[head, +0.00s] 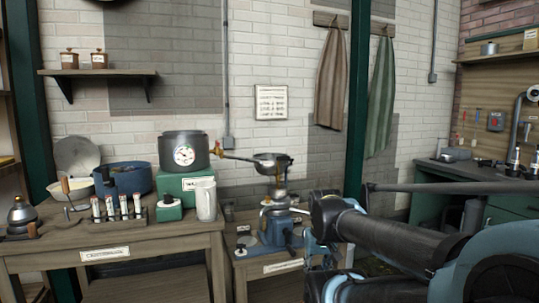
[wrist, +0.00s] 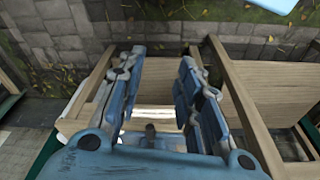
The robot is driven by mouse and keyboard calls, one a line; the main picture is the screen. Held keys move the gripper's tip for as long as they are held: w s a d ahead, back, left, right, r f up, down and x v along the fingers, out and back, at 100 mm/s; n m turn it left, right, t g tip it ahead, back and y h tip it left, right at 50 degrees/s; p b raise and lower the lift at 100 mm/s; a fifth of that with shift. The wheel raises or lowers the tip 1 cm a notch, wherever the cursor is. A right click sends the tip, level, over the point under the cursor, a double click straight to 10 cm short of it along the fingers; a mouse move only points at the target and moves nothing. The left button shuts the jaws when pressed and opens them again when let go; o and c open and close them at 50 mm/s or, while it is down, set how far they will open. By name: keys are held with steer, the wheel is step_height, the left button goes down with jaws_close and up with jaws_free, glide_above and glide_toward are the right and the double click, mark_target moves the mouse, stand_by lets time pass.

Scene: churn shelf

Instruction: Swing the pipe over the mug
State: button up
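The pipe (head: 236,157) runs right from a brass fitting on the grey drum with a dial (head: 184,151). Its far end meets the dark metal bowl (head: 271,161) above the burner-like stand. The white mug (head: 206,199) stands upright on the table, in front of the drum's green base and left of the pipe's end; the pipe is not over it. My gripper (head: 318,256) is right of the stand, partly hidden by my own arm. In the wrist view my gripper (wrist: 162,60) has its blue fingers apart, with nothing clearly held between them.
A blue pot (head: 125,180), a rack of small bottles (head: 123,209) and a green box-like device (head: 168,208) crowd the left table. A blue device (head: 284,232) sits on the lower table near my gripper. A green post (head: 356,100) stands behind my arm.

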steer(key=shift+w+d, duration=0.25)
steer(key=shift+w, duration=0.2)
steer(key=w+a+r+n+g, duration=0.1)
steer(key=w+a+r+n, duration=0.1)
steer(key=w+r, duration=0.5)
steer(key=w+a+r+n, duration=0.15)
steer(key=w+r, duration=0.25)
steer(key=r, duration=0.7)
steer(key=w+a+r+n+g, duration=0.1)
steer(key=w+a+r, duration=0.3)
steer(key=r, duration=0.6)
steer(key=w+a+r+n+g+y, duration=0.1)
steer(key=w+a+r+n, duration=0.2)
steer(key=w+a+r, duration=0.5)
steer(key=w+a+r+n+g, duration=0.1)
steer(key=w+a+r+n, duration=0.25)
steer(key=w+r, duration=0.75)
steer(key=shift+m, duration=0.4)
steer(key=f, duration=0.5)
steer(key=s+a+f, duration=0.1)
steer(key=f, duration=0.5)
steer(key=s+f, duration=0.1)
steer(key=f, duration=0.5)
steer(key=shift+s+a, duration=0.25)
steer(key=shift+a, duration=0.1)
